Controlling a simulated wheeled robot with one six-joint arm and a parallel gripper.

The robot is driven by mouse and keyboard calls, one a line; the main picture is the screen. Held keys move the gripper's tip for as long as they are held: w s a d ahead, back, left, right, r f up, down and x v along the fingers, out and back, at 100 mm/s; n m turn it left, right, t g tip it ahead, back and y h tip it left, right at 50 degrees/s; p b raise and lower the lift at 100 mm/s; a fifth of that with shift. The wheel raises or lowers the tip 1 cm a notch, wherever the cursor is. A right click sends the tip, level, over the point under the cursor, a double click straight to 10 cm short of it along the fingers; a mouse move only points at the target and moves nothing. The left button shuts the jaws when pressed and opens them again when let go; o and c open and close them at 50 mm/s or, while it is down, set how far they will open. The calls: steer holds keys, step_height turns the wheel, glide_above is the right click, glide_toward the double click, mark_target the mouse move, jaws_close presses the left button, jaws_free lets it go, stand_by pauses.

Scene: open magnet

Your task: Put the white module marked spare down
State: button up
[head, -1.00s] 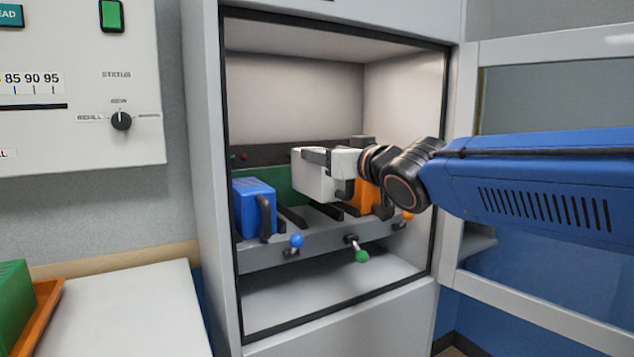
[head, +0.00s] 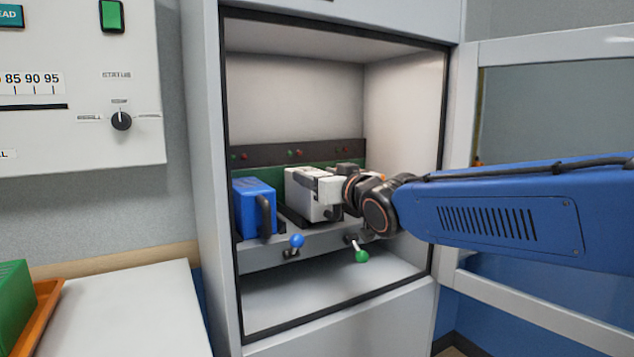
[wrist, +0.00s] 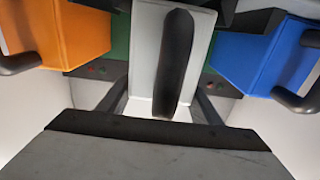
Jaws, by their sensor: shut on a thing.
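The white module (head: 303,194) is inside the open cabinet, in the middle bay of the rack between the blue module (head: 256,208) and the orange module (wrist: 72,36). My gripper (head: 325,186) is shut on the white module from the front. In the wrist view the white module (wrist: 145,55) shows its dark handle (wrist: 174,60) in the centre. The module looks upright and low over the rack, but whether its underside touches cannot be told. The spare mark cannot be read. In the head view my arm hides the orange module.
The rack's front ledge (head: 265,259) carries a blue-knobbed lever (head: 297,240) and a green-knobbed lever (head: 361,256). The cabinet door (head: 468,190) stands open at right, behind my arm. At left are a white worktop (head: 125,310) and an orange tray (head: 42,318) holding a green block (head: 12,300).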

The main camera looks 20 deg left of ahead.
steer(key=shift+w+a+f, duration=0.15)
steer(key=shift+f, duration=0.5)
steer(key=o, duration=1.6)
steer(key=shift+f, duration=0.1)
steer(key=shift+s+d, duration=0.2)
steer(key=shift+d, duration=0.05)
steer(key=v, duration=1.1)
steer(key=shift+s+d, duration=0.15)
